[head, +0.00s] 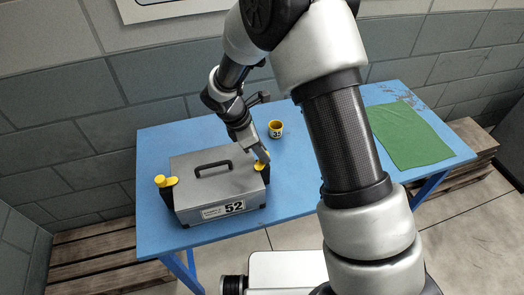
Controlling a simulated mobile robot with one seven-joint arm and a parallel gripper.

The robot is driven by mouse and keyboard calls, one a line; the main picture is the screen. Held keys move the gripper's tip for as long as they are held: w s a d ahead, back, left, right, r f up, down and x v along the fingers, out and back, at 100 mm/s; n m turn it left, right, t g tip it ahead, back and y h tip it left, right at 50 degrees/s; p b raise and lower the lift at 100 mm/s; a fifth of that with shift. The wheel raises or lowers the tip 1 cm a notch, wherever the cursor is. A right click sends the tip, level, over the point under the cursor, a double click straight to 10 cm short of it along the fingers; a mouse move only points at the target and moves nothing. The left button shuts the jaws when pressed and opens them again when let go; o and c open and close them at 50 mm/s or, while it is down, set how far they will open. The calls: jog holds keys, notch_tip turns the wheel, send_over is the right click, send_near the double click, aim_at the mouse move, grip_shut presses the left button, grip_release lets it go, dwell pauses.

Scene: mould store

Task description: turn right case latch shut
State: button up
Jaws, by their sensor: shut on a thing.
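The grey case (205,190) stands on the blue table, with a black handle on its lid and a label reading 52 on its front. The right case latch (259,167), yellow on a black mount, is at the case's right end. The left latch (165,181), also yellow, is at the left end. My gripper (263,156) reaches down from behind to the right latch and is shut on its yellow part. The fingers hide some of the latch, so its exact angle is unclear.
A green cloth (410,135) lies on the right of the blue table (295,190). A block wall is behind. Wooden pallets (92,262) lie on the floor at both sides.

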jog(key=m+g, duration=0.1)
jog(key=m, duration=0.3)
jog(key=shift+w+m+g, duration=0.2)
jog(key=shift+m+g, duration=0.1)
jog(key=shift+g, duration=0.1)
jog(key=shift+m+g+b, duration=0.4)
jog(key=shift+m+g, duration=0.4)
jog(key=shift+m, duration=1.2)
jog(key=shift+w, duration=0.1)
jog(key=o, duration=1.1)
jog(key=shift+c, duration=0.2)
jog(key=v, duration=1.7)
jog(key=shift+d+r, duration=0.2)
jog(key=shift+r, duration=0.05)
